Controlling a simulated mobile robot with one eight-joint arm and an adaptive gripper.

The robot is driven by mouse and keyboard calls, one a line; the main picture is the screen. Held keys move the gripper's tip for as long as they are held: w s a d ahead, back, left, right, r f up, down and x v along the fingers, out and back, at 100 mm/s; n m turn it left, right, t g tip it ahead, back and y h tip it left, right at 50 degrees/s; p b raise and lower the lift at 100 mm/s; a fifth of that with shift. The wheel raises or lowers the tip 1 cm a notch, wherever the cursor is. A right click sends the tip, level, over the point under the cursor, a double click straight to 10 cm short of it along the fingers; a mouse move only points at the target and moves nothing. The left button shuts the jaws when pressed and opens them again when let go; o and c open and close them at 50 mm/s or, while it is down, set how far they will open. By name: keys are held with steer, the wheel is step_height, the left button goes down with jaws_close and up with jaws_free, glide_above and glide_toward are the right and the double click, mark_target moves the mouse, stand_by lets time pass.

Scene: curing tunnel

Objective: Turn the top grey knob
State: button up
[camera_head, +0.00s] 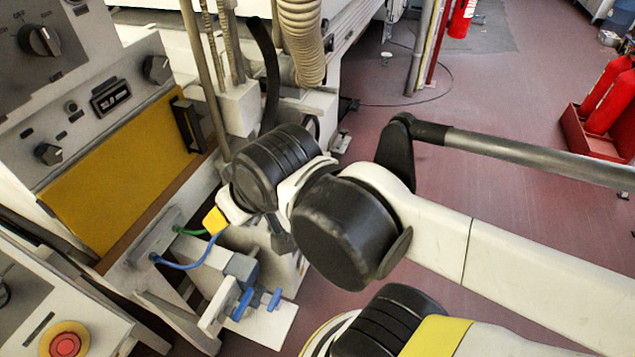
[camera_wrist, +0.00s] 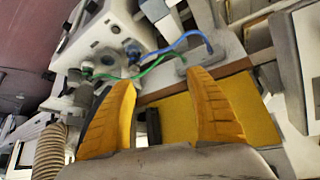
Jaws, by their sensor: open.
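Several dark knobs with light pointer marks show on the machine's grey panels in the head view. The highest and largest knob (camera_head: 40,40) is at the upper left; another knob (camera_head: 157,68) is at the panel's right end, and a lower knob (camera_head: 48,153) is at the left. I cannot tell for certain which the task calls the top grey knob. My gripper (camera_head: 214,220) is below and right of all three, apart from them. In the wrist view its yellow fingers (camera_wrist: 160,82) are spread and empty. No knob shows clearly between them.
A yellow panel (camera_head: 125,170) lies below the knobs. A green hose (camera_head: 192,231) and a blue hose (camera_head: 192,263) run close by my gripper. Vertical pipes and a ribbed duct (camera_head: 301,40) stand behind. A red emergency button (camera_head: 65,344) is at lower left. Open floor lies right.

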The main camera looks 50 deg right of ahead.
steer(key=w+d+r+g+p, duration=0.2)
steer(key=w+d+p, duration=0.1)
steer(key=w+d, duration=1)
steer(key=w+d+f+p, duration=0.1)
steer(key=d+f, duration=0.2)
steer(key=d, duration=0.4)
steer(key=w+d+f, duration=0.2)
steer(key=d+f, duration=0.1)
steer(key=d, duration=0.4)
steer(key=d+f, duration=0.5)
steer(key=d, duration=0.3)
steer(key=shift+g, duration=0.4)
steer(key=b+x, duration=0.1)
steer(key=x, duration=0.4)
steer(key=b+x, duration=0.2)
steer(key=x, duration=0.3)
steer(key=shift+w+a+f, duration=0.1)
steer(key=shift+a+f, duration=0.1)
steer(key=shift+f, duration=0.2)
steer(key=c, duration=1.2)
